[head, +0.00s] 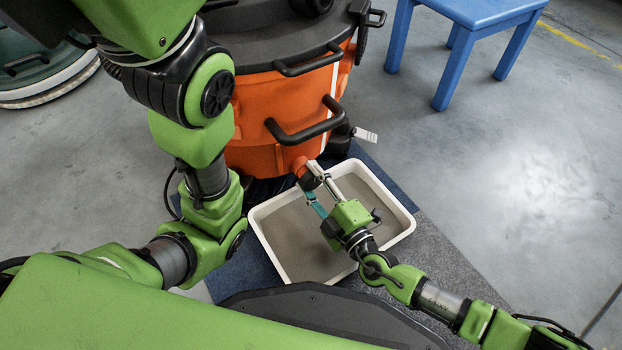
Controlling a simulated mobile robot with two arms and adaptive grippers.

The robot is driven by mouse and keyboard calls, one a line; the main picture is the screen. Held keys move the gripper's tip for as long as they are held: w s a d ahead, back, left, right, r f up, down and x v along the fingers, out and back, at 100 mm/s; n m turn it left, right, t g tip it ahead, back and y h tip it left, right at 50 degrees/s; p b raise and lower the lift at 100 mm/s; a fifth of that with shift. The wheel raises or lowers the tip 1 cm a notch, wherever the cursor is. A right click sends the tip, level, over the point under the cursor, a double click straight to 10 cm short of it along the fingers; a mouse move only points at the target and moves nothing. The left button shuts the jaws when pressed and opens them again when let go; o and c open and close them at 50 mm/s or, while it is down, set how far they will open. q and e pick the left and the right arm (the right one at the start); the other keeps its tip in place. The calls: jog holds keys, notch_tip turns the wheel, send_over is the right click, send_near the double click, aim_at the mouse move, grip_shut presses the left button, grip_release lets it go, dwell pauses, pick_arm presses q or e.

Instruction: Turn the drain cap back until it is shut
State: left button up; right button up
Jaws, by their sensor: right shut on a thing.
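An orange drum-shaped machine (262,105) stands upright at the top centre. A short orange drain spout (299,165) sticks out low on its front. The dark drain cap (306,181) is at the end of this spout, partly hidden by my fingers. My right gripper (314,182) reaches up to it from the lower right and is shut on the cap, one finger on each side. I cannot tell how far the cap is turned. My left arm rises at the left and leaves the picture at the top; its gripper is not in view.
A white-rimmed tray (402,222) lies below the spout; its inside is plain grey. It rests on a dark blue and grey mat (443,262). A black handle (305,131) juts out above the spout. A blue stool (480,12) stands at the upper right, with open floor before it.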

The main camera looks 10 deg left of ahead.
jog(key=shift+w+d, duration=0.1)
jog(key=shift+w, duration=0.05)
jog(key=o, duration=1.1)
jog(key=shift+o, duration=0.2)
